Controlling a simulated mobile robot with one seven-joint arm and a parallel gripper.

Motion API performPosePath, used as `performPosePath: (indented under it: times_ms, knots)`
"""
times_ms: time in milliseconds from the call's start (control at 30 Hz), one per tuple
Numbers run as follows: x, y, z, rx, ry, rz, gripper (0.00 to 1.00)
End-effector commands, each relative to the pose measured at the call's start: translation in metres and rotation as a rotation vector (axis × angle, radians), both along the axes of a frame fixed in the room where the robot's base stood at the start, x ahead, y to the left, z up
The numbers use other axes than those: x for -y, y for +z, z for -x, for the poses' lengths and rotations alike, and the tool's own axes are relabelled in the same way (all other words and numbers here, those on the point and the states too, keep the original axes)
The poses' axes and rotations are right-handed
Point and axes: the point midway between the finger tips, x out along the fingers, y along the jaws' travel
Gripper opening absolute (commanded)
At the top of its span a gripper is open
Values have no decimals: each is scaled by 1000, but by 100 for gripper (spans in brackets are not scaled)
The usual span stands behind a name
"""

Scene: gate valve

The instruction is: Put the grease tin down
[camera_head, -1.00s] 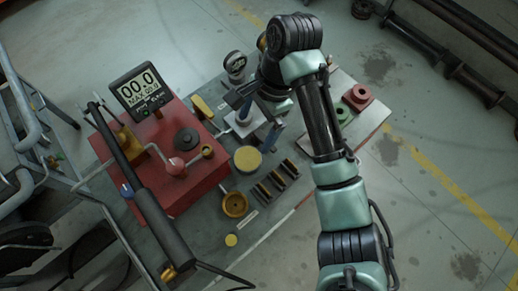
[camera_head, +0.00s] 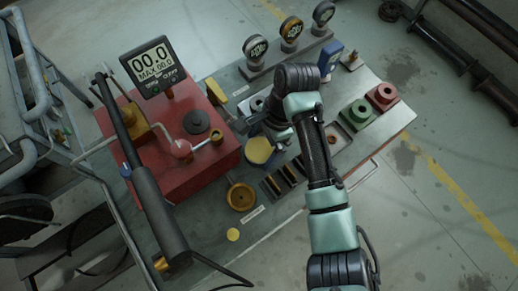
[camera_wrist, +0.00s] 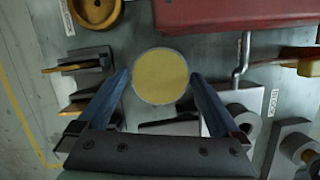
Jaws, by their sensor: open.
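The grease tin, a round tin with a yellow top (camera_head: 259,150), is on the bench just in front of the red box. In the wrist view its yellow disc (camera_wrist: 158,70) lies between the fingertips. My gripper (camera_head: 264,132) is open and close to the tin; in the wrist view its two blue fingers (camera_wrist: 161,84) stand on either side of the disc. I cannot tell whether the fingers touch the tin or how far above the bench they are. Part of the tin is hidden by the gripper in the head view.
The red box (camera_head: 180,175) with pump parts and a display (camera_head: 150,66) is left of the tin. Slotted dark blocks (camera_head: 281,181) and an orange-brown round dish (camera_head: 240,197) are near it. Gauges (camera_head: 290,32) stand behind; green (camera_head: 358,114) and red (camera_head: 382,96) blocks are right.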

Motion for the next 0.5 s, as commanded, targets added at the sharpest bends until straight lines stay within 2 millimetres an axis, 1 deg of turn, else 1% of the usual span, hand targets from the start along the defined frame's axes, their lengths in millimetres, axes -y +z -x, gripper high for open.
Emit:
performPosePath:
  times_ms: [67, 267, 367, 500]
  knots:
    - [-1, -4, 0, 1, 0, 0, 100]
    - [-1, -4, 0, 1, 0, 0, 100]
    - [-1, -4, 0, 1, 0, 0, 84]
    - [-1, -4, 0, 1, 1, -1, 59]
